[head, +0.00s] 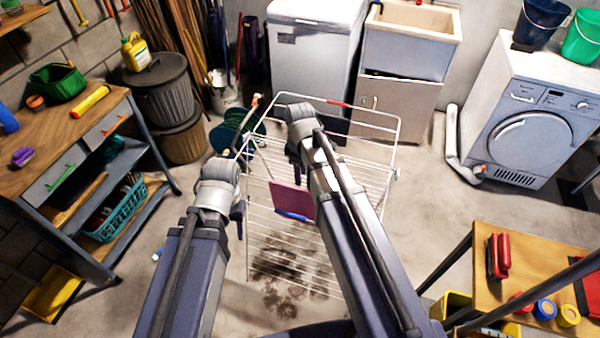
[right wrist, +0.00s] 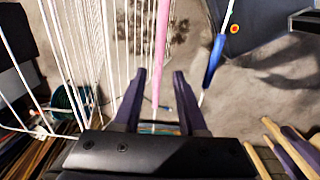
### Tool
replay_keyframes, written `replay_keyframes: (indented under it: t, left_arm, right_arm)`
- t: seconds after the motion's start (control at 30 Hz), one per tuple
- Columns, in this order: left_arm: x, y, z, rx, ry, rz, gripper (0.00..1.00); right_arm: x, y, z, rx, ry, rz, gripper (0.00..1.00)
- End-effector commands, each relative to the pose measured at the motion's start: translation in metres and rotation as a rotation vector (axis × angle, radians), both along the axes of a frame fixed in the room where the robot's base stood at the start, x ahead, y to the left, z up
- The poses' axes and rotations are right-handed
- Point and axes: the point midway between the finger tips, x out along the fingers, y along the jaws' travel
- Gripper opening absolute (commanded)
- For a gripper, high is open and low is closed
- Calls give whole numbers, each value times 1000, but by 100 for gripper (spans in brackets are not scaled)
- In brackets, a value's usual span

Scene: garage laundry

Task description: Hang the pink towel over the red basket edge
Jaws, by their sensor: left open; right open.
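The pink towel (head: 288,197) hangs on the white wire drying rack (head: 262,240), partly hidden by my right arm. In the right wrist view the towel (right wrist: 162,40) is a thin pink strip seen edge-on, lined up with the gap between my right fingers. My right gripper (head: 297,172) is open above the towel; its fingertips also show in the wrist view (right wrist: 159,73). I cannot tell whether they touch the towel. My left gripper (head: 238,214) is open and empty, left of the towel beside the rack. I cannot make out a red basket.
A blue-handled item (right wrist: 214,62) is close to the right fingers. A workbench (head: 60,140) stands left, with a teal basket (head: 112,212) on its shelf. A wooden table (head: 490,235) stands front right. Floor is free right of the rack.

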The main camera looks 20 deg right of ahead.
Motion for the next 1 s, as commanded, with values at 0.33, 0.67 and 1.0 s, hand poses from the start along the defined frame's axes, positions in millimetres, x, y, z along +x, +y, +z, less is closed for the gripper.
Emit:
replay_keyframes:
  t: [0.33,0.67,1.0]
  left_arm:
    - [0,0,-45,0,0,0,50]
    - [0,0,-82,0,0,0,50]
    - [0,0,-93,0,0,0,50]
  right_arm:
    - [1,-1,-45,0,0,-1,41]
    - [2,-1,-82,0,0,-1,41]
    - [3,-2,-93,0,0,-1,41]
